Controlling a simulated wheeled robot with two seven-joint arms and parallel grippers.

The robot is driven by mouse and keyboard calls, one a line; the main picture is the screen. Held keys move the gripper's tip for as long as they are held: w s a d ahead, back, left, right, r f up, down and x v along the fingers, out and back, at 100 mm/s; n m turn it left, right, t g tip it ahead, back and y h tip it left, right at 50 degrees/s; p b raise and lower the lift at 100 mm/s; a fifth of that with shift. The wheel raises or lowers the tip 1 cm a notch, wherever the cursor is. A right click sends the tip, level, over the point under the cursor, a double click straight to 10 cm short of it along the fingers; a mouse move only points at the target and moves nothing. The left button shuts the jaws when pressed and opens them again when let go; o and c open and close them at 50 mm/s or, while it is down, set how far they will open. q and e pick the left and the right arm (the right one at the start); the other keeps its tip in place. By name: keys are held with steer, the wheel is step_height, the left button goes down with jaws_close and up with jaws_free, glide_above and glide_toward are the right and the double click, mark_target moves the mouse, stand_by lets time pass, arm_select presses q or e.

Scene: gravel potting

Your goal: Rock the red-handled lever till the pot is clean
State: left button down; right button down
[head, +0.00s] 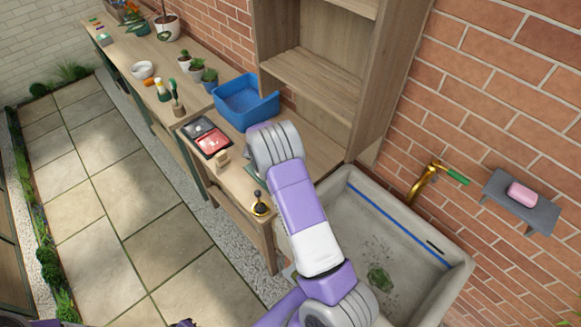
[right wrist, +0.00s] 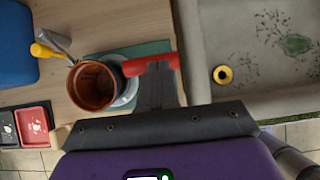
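The red-handled lever (right wrist: 134,68) shows in the right wrist view. Its red handle reaches right from beside an orange-brown pot (right wrist: 72,88). The pot is open towards the camera and dark inside. It sits over a pale round part (right wrist: 128,92) on a green mat (right wrist: 151,47). My right gripper (right wrist: 156,72) lies across the red handle, and its narrow fingers look closed on it. In the head view my right arm hides the pot and lever; only a bit of the mat (head: 252,170) shows. My left gripper is not in view.
A stone sink (head: 345,190) with green debris (head: 379,279) stands right of the bench. A blue bin (head: 222,98), a black-and-red tray (head: 212,143) and a black-and-brass item (head: 259,207) are on the bench. A yellow-handled tool (right wrist: 43,51) lies beside the pot.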

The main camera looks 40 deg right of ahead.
steer(key=d+f+b, duration=0.2)
steer(key=d, duration=0.8)
steer(key=shift+f, duration=0.4)
steer(key=shift+d, duration=0.1)
step_height(320, 180, up, 10)
steer(key=d+p, duration=0.1)
steer(key=p, duration=0.6)
steer(key=shift+d, duration=0.1)
stand_by(0.3)
